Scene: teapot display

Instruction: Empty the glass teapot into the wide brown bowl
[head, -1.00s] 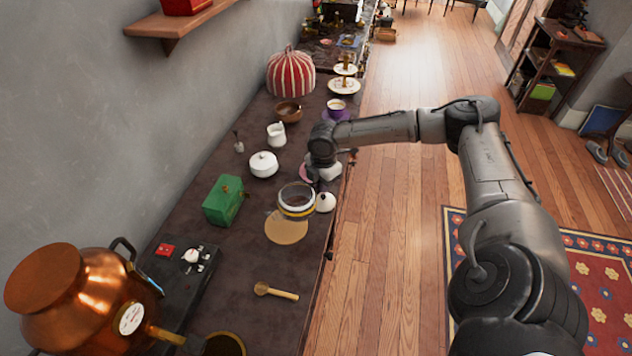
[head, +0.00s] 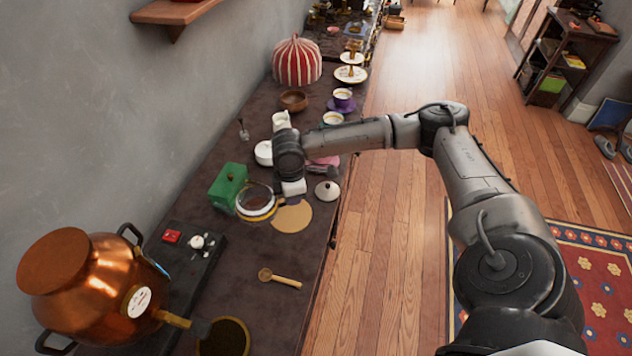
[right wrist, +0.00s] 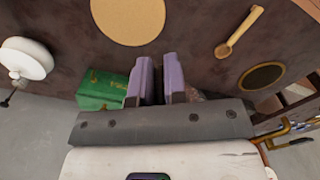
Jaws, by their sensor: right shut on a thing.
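The glass teapot (head: 256,203) shows lidless in the head view, with dark contents and a pale rim. It is left of a round cork mat (head: 293,217), close to the green box (head: 228,186), and seems to be held off the counter. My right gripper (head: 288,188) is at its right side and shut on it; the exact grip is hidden. In the right wrist view the fingers (right wrist: 161,78) are close together, and most of the teapot is hidden. The wide brown bowl (head: 293,101) stands farther back, before the striped cosy. My left gripper is out of view.
A white lid (head: 327,190) lies right of the gripper. A white sugar pot (head: 264,153) and white jug (head: 281,121) stand between teapot and bowl. Cups stand to the right. A copper urn (head: 95,285) and wooden scoop (head: 280,279) are in front.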

